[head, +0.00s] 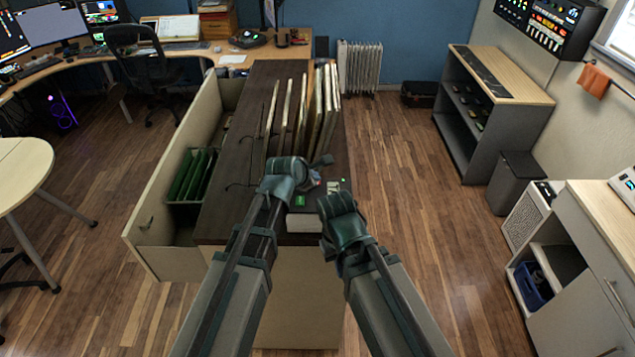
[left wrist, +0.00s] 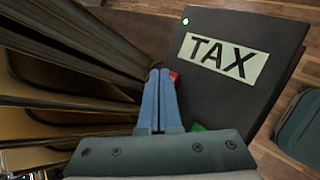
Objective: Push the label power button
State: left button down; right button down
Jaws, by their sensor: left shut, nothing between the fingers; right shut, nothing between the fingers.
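A dark label maker with a pale lit screen reading TAX (left wrist: 221,59) fills the upper right of the left wrist view. Its screen also shows on the cabinet top in the head view (head: 334,187). A small lit green dot (left wrist: 186,21) is at its corner. My left gripper (left wrist: 160,74) is shut and empty, its blue fingertips right beside a small red button (left wrist: 174,76) that they partly hide; I cannot tell whether they touch. A green button (left wrist: 198,127) is partly hidden by the gripper. My right gripper (head: 336,210) is shut and empty near the cabinet's front edge.
Several upright panels (head: 302,110) stand on the dark cabinet top (head: 236,185) behind my left gripper. A white block (head: 305,223) is at the front edge. Green folders (head: 190,178) stand in the left side bay. Open wood floor lies to the right.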

pick_arm(q)
jog(key=shift+f, duration=0.2)
dwell(0.3)
jog(key=shift+r, duration=0.1)
jog(key=shift+r+p, duration=0.5)
jog(key=shift+r, duration=0.1)
notch_tip(320, 180, up, 6)
jog(key=p, duration=0.6)
dwell(0.3)
